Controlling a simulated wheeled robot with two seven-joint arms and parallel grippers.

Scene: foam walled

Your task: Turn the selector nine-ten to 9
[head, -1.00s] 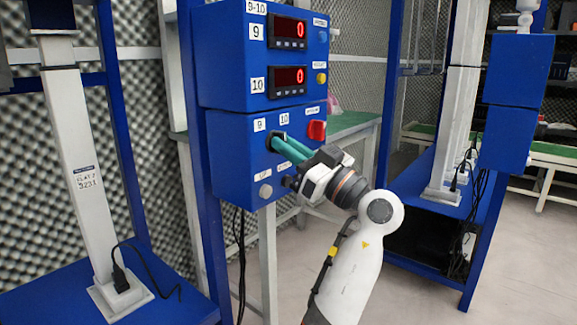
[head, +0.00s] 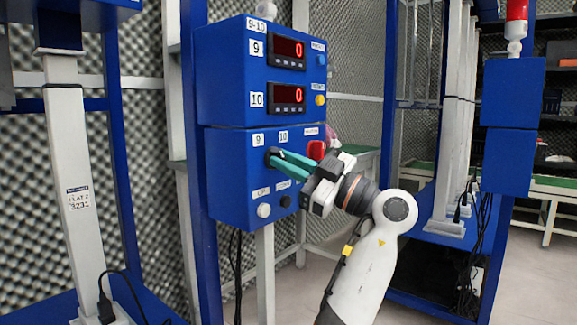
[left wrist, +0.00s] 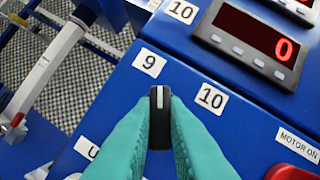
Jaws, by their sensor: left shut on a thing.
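The selector nine-ten is a small black knob (head: 271,157) with a white line, low on the front of the blue control box (head: 222,180). It also shows in the left wrist view as the knob (left wrist: 160,98). Its white line points at the "9" label (left wrist: 149,62), away from the "10" label (left wrist: 212,97). My left gripper (head: 279,160) has its green fingers closed on the knob, one on each side. My right gripper is not in view.
A red switch (head: 316,150) sits just right of the selector. A white button (head: 264,211) and a black button (head: 286,202) are below. Two displays (head: 287,53) above read 0. A blue frame post (head: 197,100) stands left of the box.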

